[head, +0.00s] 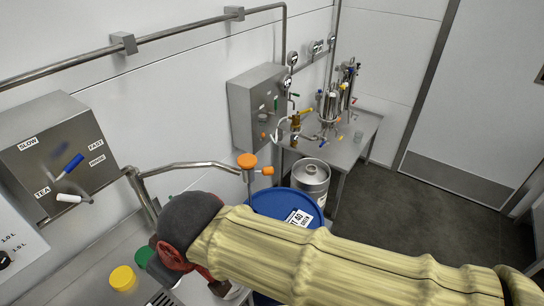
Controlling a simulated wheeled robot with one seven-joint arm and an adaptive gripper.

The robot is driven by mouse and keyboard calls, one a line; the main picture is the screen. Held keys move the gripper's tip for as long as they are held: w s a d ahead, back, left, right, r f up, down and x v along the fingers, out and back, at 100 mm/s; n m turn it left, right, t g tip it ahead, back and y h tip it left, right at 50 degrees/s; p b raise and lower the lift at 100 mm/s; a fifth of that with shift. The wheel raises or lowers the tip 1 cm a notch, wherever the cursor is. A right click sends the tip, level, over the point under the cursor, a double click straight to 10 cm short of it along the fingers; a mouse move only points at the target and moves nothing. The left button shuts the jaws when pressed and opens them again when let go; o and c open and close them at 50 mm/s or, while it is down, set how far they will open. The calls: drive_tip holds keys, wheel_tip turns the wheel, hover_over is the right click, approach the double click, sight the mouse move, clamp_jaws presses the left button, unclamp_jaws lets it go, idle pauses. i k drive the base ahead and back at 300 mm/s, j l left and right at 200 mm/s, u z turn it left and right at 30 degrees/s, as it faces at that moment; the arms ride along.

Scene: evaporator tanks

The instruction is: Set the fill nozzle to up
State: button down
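My arm, in a pale yellow sleeve, crosses the lower right and ends in a dark grey and red wrist, left of the drum and below the pipe. My gripper is not seen; the wrist and sleeve hide what lies under them.
At left, a steel control box (60,150) carries a blue lever (73,163) and a white lever (70,198). A yellow-capped item (123,278) sits on the counter. Behind are a steel keg (311,178) and a table (352,138) with apparatus. The floor at right is clear.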

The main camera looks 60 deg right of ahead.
sight(247, 161)
drive_tip(key=z, duration=1.65)
